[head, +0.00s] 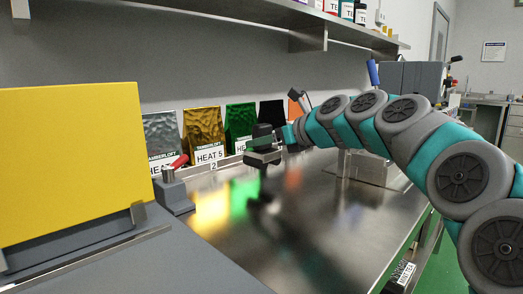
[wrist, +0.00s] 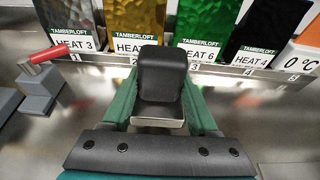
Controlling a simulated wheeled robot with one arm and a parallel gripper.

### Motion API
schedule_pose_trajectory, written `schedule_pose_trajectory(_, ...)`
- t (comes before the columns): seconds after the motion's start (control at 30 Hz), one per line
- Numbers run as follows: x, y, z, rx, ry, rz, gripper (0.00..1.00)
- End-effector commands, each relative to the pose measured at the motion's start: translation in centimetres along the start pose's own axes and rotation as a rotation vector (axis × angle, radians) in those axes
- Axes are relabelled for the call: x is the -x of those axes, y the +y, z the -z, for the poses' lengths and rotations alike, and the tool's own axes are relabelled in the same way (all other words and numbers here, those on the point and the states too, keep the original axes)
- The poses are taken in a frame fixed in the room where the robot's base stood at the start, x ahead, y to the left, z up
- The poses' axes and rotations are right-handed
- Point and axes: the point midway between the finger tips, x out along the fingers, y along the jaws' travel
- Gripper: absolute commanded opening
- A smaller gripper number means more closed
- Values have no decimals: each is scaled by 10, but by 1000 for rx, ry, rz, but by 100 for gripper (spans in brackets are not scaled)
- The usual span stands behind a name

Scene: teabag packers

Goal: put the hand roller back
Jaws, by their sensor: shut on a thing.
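The hand roller (wrist: 162,72) shows as a black block-shaped grip above a pale metal part. My gripper (wrist: 160,100) is shut on it, with a teal finger on each side. In the head view the hand roller (head: 263,156) is held upright above the shiny steel bench (head: 300,225), in front of the row of sample packs. I cannot tell whether its underside touches the bench. Its rolling part is not clearly visible.
A numbered rail (wrist: 225,70) along the wall holds several foil packs labelled TAMBERLOFT. A grey block with a red-handled lever (wrist: 45,57) stands to the left. A yellow panel (head: 70,160) fills the near left. The middle of the bench is clear. A shelf (head: 250,20) runs overhead.

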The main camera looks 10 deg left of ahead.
Motion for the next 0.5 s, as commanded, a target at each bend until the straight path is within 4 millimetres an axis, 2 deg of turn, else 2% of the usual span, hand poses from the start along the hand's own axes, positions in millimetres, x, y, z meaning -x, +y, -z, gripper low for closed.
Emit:
schedule_pose_trajectory(0.27, -32, -28, -5, -1, 2, 1, 0)
schedule_pose_trajectory(0.5, -48, -43, -10, -1, 0, 3, 0)
